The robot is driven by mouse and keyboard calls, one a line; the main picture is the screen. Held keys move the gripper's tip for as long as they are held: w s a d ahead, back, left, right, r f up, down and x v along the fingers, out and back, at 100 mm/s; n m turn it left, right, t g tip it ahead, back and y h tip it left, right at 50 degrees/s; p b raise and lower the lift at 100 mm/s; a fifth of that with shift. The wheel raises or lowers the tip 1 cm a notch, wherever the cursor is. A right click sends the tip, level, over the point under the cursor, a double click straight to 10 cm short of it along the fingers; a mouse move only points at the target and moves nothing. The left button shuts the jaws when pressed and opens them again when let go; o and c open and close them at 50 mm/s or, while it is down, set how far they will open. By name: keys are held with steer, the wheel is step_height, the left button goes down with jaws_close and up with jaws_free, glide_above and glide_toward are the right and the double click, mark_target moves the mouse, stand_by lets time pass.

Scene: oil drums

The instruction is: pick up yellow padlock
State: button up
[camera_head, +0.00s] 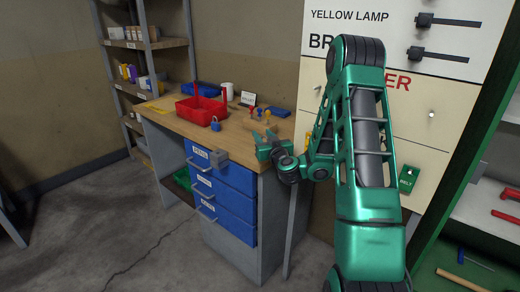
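I cannot make out a yellow padlock for sure. A blue padlock (215,125) stands on the wooden workbench (190,128), in front of a red tool tray (200,110). Some small red and yellow items (262,114) stand near the bench's right end, too small to identify. My green gripper (265,141) is at the bench's front right corner, to the right of the blue padlock and apart from it. Its fingers are small and dark, so their opening is unclear, and I see nothing held. My gripper and arm hide part of the bench's right end.
A white mug (227,90), a small sign (248,98) and a blue case (279,112) are towards the back. Shelves stand left and right. Floor in front is clear.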

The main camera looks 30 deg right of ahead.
steer(key=shift+a, duration=0.1)
jaws_close()
stand_by(1.2)
